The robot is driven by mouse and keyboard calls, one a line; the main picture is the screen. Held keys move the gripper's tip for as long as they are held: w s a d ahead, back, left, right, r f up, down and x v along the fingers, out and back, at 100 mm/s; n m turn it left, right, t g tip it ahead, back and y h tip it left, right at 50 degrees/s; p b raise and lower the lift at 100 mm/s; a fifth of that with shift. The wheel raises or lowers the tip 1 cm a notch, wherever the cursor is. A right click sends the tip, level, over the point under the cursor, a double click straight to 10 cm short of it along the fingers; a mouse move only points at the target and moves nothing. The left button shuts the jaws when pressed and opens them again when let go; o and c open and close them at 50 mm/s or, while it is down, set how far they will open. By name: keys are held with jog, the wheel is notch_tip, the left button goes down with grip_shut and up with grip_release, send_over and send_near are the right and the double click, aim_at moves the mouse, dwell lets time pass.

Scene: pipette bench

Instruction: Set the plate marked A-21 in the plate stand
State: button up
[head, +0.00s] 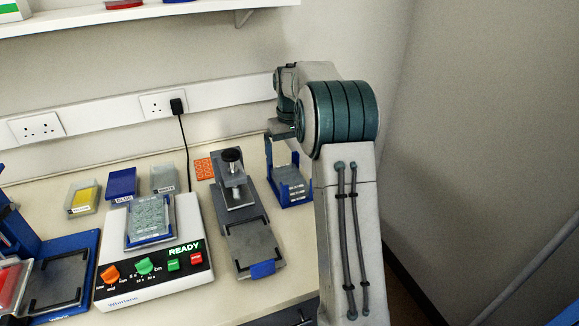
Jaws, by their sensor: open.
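A clear plate with pale blue-green wells (150,215) sits in a blue-edged holder on the white shaker-like machine, whose display reads READY. I cannot read any A-21 mark on it. A blue stand with tall uprights (292,192) stands at the right of the bench, beside my arm. It bears small white lettering, too small to read. My gripper (281,136) is just above this stand, largely hidden by my arm and wrist. It is open, and I see no plate in it. Whether it touches the stand cannot be told.
A grey clamp device with a black knob (232,156) and blue tab stands mid-bench. A blue rack (72,241) is at left. A cable hangs from the wall socket.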

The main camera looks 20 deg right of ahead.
jog(key=s+a+r+t, duration=0.1)
jog(key=s+a+r, duration=0.35)
jog(key=s, duration=0.35)
jog(key=s+a+r, duration=0.4)
jog(key=s+r, duration=0.1)
jog(key=s, duration=0.2)
jog(key=s+a+f+t, duration=0.1)
jog(key=s+a+f, duration=0.1)
jog(key=s, duration=0.7)
jog(key=s+a+f+t, duration=0.1)
jog(key=s+a+f, duration=0.1)
jog(key=s+f, duration=0.3)
jog(key=s, duration=0.4)
jog(key=shift+s+a, duration=0.2)
jog(key=shift+s, duration=0.2)
jog(key=shift+r, duration=0.1)
jog(key=shift+c, duration=0.3)
